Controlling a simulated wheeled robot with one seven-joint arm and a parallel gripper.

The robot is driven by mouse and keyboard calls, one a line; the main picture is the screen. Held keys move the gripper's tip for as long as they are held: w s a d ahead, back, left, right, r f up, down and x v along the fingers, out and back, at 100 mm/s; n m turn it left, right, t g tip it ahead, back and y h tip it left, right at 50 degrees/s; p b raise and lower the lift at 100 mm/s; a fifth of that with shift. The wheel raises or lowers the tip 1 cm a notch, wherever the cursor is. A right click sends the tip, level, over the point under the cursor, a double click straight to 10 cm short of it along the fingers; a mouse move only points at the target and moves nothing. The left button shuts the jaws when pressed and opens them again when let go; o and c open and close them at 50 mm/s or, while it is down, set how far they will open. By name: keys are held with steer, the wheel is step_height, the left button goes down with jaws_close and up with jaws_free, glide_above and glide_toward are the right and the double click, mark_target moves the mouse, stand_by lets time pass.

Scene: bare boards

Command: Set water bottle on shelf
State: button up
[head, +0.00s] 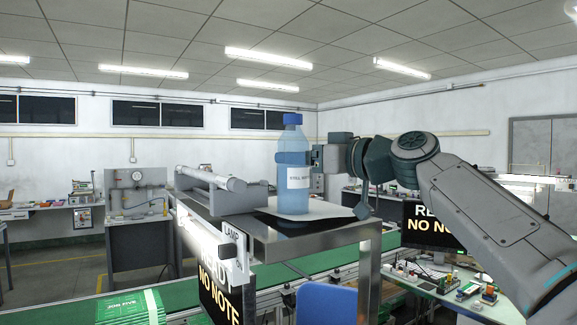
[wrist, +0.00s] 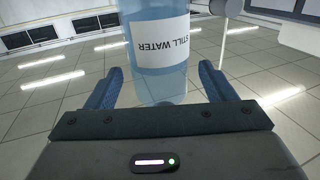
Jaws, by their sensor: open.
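The water bottle (head: 293,165) is translucent blue with a blue cap and a white "still water" label. My gripper (head: 316,158) comes in from the right, level with the bottle's upper body. In the wrist view the bottle (wrist: 158,85) stands between the two blue fingers of my gripper (wrist: 157,78), with gaps visible on both sides. The jaws are open. The bottle's far side is hidden.
A grey cylindrical fixture (head: 215,180) lies on the shelf just left of the bottle. A lamp-labelled box (head: 231,240) and a dark sign (head: 220,290) hang at the shelf's front. A green conveyor (head: 75,308) runs below. A blue chair back (head: 325,305) is in front.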

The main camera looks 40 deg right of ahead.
steer(key=b+v, duration=0.1)
steer(key=v, duration=0.6)
steer(key=shift+s+b, duration=0.25)
steer(key=shift+b, duration=0.15)
